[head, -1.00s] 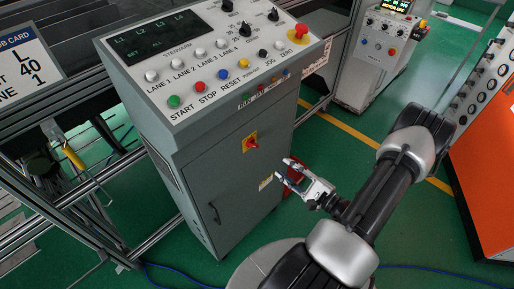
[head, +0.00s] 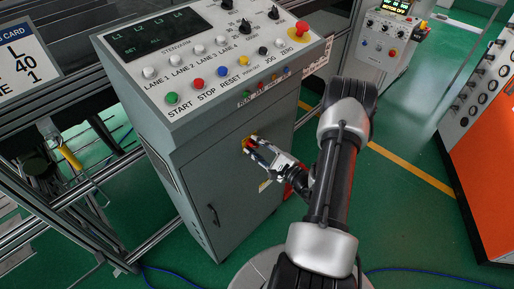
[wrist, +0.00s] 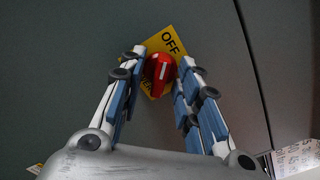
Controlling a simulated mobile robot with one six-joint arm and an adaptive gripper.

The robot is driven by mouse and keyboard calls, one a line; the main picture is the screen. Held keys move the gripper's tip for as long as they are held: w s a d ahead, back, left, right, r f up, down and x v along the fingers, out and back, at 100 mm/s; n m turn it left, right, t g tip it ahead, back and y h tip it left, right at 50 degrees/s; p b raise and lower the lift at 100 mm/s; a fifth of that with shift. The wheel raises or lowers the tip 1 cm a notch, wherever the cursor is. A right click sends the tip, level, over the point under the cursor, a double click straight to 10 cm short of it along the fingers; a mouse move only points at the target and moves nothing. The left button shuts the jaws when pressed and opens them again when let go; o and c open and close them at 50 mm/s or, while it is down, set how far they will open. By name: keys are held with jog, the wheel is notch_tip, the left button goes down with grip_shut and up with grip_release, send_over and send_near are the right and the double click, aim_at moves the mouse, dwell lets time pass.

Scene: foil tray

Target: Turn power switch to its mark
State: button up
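The power switch is a red knob (wrist: 160,70) with a white pointer line, on a yellow plate (wrist: 171,42) fixed to the grey cabinet door. In the wrist view the pointer line runs nearly up and down, toward the side printed "OFF". Other print on the plate is mostly hidden. My gripper (wrist: 163,62) is open, its two fingertips on either side of the knob, with a small gap visible on the left. In the head view my gripper (head: 250,146) is at the door and covers most of the plate and knob.
The cabinet (head: 185,165) has a sloped top panel with several buttons and knobs, and a red emergency stop (head: 302,28) at its right corner. A door handle (head: 214,215) is below left. An orange machine (head: 495,180) stands right, with green floor between.

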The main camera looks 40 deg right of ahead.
jog(key=shift+c, duration=0.5)
grip_shut()
jog(key=m, duration=0.4)
jog(key=shift+m+p, duration=0.35)
jog(key=shift+m, duration=0.05)
jog(key=m, duration=0.4)
jog(key=shift+m+p, duration=0.3)
jog(key=shift+p, duration=0.1)
jog(key=m, duration=0.4)
jog(key=shift+p, duration=0.4)
jog(key=shift+m+p, duration=0.35)
jog(key=shift+m, duration=1.85)
